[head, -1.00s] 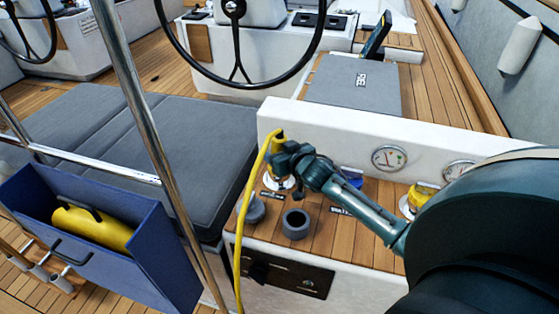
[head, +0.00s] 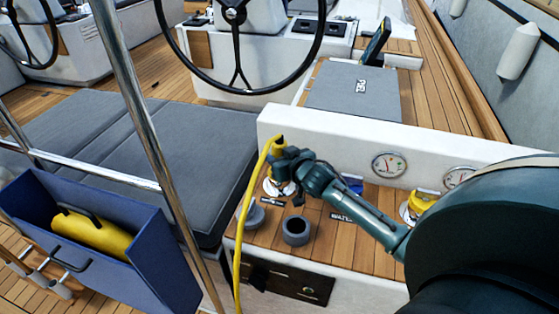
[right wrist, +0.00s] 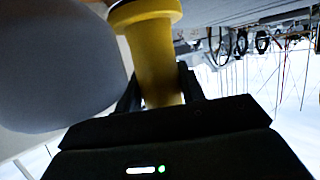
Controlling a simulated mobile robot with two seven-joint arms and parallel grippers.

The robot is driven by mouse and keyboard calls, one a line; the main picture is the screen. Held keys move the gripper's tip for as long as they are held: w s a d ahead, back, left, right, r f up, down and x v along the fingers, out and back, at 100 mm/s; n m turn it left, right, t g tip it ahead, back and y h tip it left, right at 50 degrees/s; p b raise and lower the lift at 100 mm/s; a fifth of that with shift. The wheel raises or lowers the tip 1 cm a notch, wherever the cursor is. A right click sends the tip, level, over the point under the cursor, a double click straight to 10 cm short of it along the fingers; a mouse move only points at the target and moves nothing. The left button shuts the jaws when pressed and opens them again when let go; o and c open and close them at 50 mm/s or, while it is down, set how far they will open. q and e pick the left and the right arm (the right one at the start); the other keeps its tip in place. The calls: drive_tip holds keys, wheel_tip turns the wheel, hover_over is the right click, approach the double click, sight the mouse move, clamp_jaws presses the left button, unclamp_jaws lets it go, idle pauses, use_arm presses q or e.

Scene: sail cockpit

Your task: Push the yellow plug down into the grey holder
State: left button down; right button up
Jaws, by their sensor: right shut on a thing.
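The yellow plug (head: 277,144) is held in my right gripper (head: 279,160) over a round white fitting (head: 276,188) on the wooden panel. In the right wrist view its yellow body (right wrist: 157,65) stands between the two fingers, with a wider collar at the top of the picture. A yellow cable (head: 241,220) hangs from the plug down the front of the panel. The grey holder (head: 296,229) is an open round cup in front of the gripper and apart from the plug. The plug's lower end is hidden by the gripper. My left gripper is out of view.
A grey round piece (head: 253,216) sits left of the holder. Another yellow fitting (head: 422,202) is at the right. A white wall with gauges (head: 389,164) rises behind. A steel rail (head: 150,130) and a blue bin (head: 115,245) stand left.

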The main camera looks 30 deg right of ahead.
sight(280, 136)
wheel_tip(280, 136, up, 9)
drive_tip(key=shift+r+p, duration=0.15)
drive_tip(key=shift+p, duration=0.3)
drive_tip(key=shift+r+p, duration=0.55)
drive_tip(key=shift+r, duration=0.2)
wheel_tip(280, 136, up, 2)
drive_tip(key=p, duration=0.2)
drive_tip(key=shift+p, duration=0.4)
